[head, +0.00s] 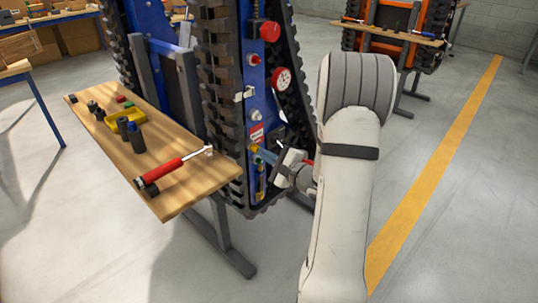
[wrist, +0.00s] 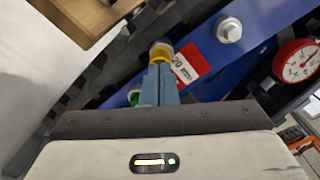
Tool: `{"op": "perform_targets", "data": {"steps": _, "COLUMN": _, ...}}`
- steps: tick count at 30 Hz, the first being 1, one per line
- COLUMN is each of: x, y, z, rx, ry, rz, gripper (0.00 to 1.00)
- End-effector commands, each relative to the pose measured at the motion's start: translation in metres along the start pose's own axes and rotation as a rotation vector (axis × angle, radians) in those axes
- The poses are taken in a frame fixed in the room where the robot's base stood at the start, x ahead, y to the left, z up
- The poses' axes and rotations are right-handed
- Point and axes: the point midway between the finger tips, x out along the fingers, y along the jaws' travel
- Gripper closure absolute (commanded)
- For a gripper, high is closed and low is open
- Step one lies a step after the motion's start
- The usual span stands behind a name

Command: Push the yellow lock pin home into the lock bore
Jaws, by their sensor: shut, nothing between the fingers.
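The yellow lock pin (wrist: 161,51) has a yellow collar and a greyish end. It sits on the blue panel, and it also shows in the head view (head: 254,149) below a red-and-white label. My gripper (wrist: 160,69) is shut and empty. Its blue-grey fingertips are right at the pin in the wrist view; whether they touch it I cannot tell. In the head view my gripper (head: 261,153) reaches in from the right against the panel's lower part. The lock bore is hidden, and how deep the pin sits I cannot tell.
The blue panel (wrist: 205,52) carries a bolt head (wrist: 229,30), a "20 mm" label (wrist: 187,66) and a red dial gauge (wrist: 297,62). Dark track links stand on both sides. A wooden shelf (head: 190,185) with a red-handled tool (head: 170,170) juts out at left.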

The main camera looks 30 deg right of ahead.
Motion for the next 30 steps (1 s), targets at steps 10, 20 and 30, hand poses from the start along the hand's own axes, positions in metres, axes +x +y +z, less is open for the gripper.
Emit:
{"op": "perform_targets", "data": {"steps": 10, "x": 0.006, "y": -0.001, "z": 0.000, "rx": -0.001, "ry": -0.001, "rz": -0.001, "gripper": 1.00}}
{"op": "perform_targets", "data": {"steps": 20, "x": -0.015, "y": -0.001, "z": -0.001, "rx": -0.002, "ry": 0.000, "rz": -0.003, "gripper": 1.00}}
{"op": "perform_targets", "data": {"steps": 30, "x": -0.042, "y": -0.002, "z": -0.002, "rx": -0.001, "ry": 0.004, "rz": -0.004, "gripper": 1.00}}
